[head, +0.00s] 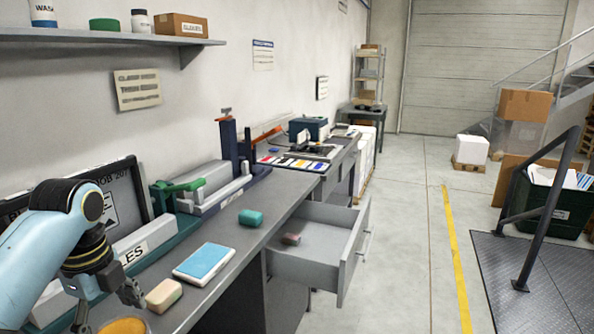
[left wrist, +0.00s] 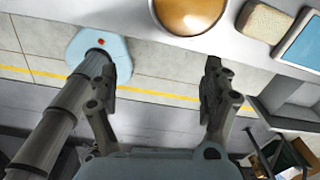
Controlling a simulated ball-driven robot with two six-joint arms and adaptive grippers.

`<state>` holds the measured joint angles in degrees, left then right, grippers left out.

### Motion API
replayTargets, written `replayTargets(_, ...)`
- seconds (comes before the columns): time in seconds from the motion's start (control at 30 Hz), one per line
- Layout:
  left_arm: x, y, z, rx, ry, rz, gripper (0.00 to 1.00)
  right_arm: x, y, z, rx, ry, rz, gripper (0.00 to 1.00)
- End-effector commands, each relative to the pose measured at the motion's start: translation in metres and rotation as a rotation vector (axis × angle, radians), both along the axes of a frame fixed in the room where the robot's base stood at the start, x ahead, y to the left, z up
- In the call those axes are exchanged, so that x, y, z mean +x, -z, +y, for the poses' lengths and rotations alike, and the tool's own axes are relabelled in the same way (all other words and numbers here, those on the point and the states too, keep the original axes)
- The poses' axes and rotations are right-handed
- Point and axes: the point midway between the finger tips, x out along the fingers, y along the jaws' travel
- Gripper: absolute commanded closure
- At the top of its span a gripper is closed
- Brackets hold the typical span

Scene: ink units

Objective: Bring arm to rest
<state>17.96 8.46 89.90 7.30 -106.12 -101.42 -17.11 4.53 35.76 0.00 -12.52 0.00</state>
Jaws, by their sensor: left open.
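My left arm, light blue, comes in from the left in the head view. My right gripper is not in view.
A drawer (head: 318,266) stands open into the aisle with a reddish block (head: 291,239) inside. A shelf (head: 100,38) overhangs the bench. The floor aisle (head: 400,230) is clear.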

Motion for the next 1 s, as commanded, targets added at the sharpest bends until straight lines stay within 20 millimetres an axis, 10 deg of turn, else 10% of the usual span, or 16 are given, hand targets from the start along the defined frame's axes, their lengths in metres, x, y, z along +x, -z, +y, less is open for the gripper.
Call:
replayTargets(0.47, -0.102, 0.025, -0.012, -0.018, -0.676, -0.137, 0.18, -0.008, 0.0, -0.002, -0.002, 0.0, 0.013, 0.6)
replayTargets(1.0, -0.219, -0.014, -0.028, -0.194, -1.505, -0.283, 0.18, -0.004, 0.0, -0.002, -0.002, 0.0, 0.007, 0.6)
